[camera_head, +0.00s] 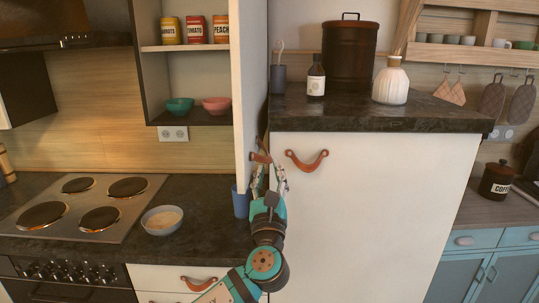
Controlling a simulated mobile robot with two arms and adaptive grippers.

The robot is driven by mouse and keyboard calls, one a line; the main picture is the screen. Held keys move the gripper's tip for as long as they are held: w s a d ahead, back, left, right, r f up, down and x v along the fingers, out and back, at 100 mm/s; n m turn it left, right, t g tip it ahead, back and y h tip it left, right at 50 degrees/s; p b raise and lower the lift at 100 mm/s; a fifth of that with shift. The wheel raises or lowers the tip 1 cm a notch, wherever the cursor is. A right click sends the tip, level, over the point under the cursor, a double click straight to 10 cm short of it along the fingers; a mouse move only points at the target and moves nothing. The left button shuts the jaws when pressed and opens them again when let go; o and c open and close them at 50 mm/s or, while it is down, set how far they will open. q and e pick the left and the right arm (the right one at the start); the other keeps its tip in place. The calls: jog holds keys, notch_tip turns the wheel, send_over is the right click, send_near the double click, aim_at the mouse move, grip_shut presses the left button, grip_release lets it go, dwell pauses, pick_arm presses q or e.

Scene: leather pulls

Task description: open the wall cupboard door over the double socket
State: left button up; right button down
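The wall cupboard (191,60) is above the double socket (174,134) on the left. Its white door (250,75) stands swung open, seen nearly edge-on, so the shelves inside show. A brown leather pull (260,157) is near the door's lower end. My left gripper (269,165) reaches up to this pull, its two fingers apart, with the pull at the fingertips. Whether the fingers touch the pull is unclear. My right gripper is out of view.
A tall white cabinet (365,220) with its own leather pull (306,160) stands close right of my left gripper. A blue cup (240,202) and a bowl (162,220) are on the dark counter, beside the hob (80,207). Cans and bowls sit inside the cupboard.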

aim_at(269, 158)
pick_arm(q)
jog(key=shift+p+x, duration=0.35)
jog(key=shift+x, duration=1.8)
jog(key=shift+c, duration=0.3)
grip_shut()
jog(key=shift+a, duration=0.15)
